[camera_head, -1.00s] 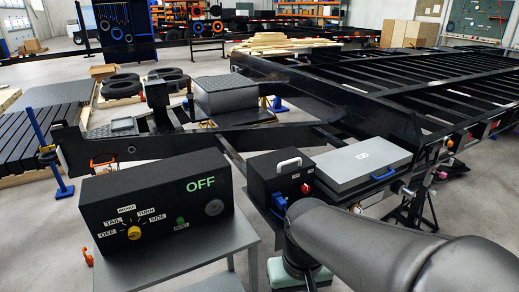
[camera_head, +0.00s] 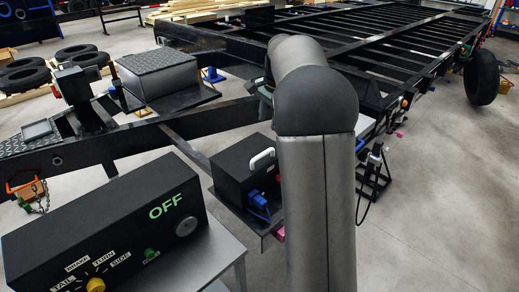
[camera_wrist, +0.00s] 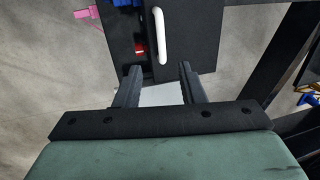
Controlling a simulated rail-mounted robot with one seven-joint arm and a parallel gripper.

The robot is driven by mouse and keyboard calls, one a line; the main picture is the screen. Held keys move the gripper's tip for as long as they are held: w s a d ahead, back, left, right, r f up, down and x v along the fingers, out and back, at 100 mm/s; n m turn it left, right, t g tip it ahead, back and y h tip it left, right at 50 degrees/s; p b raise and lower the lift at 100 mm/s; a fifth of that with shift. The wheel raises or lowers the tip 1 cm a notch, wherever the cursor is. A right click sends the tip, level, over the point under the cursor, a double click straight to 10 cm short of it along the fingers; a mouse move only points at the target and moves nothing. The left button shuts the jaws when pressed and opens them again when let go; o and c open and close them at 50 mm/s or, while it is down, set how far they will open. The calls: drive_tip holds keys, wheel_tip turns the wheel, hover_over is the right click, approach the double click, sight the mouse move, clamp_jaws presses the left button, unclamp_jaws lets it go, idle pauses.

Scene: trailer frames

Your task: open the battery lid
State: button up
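A pale grey surface (camera_wrist: 160,96) shows between the fingers. The box top looks shut.
A black control box (camera_head: 110,235) marked OFF stands at the front left. Dark trailer beams (camera_head: 130,148) surround the black box. A wheel (camera_head: 482,78) is at far right.

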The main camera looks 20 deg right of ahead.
sight(261, 155)
drive_tip(key=w+f, duration=0.1)
drive_tip(key=f, duration=0.8)
drive_tip(key=w+a+f, duration=0.1)
drive_tip(key=f, duration=0.4)
drive_tip(key=shift+w+f+p, duration=0.15)
drive_tip(key=shift+w+p, duration=0.2)
drive_tip(key=shift+p, duration=0.05)
clamp_jaws()
